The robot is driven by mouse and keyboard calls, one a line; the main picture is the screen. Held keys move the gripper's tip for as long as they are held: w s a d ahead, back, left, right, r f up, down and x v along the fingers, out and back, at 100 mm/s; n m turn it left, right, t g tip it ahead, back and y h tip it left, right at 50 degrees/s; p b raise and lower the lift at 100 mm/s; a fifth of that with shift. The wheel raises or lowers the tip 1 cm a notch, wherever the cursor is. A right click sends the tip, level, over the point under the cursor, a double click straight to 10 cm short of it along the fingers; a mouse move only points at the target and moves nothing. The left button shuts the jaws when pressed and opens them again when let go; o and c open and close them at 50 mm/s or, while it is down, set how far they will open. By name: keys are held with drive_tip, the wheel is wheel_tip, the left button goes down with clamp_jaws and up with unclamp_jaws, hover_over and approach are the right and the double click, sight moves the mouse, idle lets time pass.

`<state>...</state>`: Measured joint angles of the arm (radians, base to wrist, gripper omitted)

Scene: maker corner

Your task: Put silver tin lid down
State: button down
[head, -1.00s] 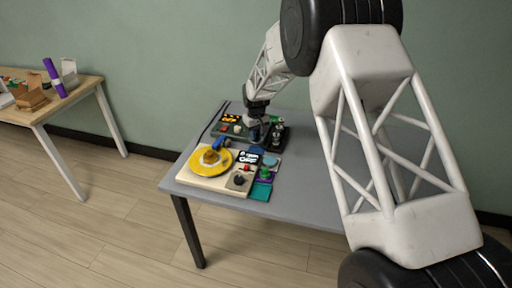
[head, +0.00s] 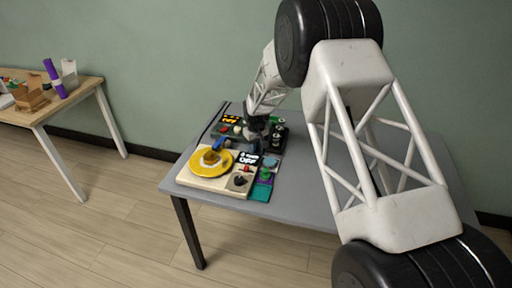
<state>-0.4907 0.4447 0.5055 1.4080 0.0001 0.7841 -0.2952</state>
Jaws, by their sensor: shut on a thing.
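My gripper (head: 256,147) is at the far end of my arm, low over the middle of the grey table's crowded part. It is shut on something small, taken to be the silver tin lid. The lid itself is too small and too covered by the gripper to make out clearly. Just below the gripper is a black panel with white lettering (head: 249,158). I cannot tell whether the held thing touches anything below.
A yellow disc (head: 199,168) with a brown lump and a blue item lies left of the gripper. A teal pad (head: 261,193), a green knob (head: 265,173) and dark parts (head: 278,139) are close by. The grey table (head: 307,190) is bare to the right.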

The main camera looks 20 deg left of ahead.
drive_tip(key=shift+f, duration=0.2)
drive_tip(key=shift+f, duration=0.15)
drive_tip(key=c, duration=1)
unclamp_jaws()
wheel_tip(320, 180, up, 12)
idle(0.8)
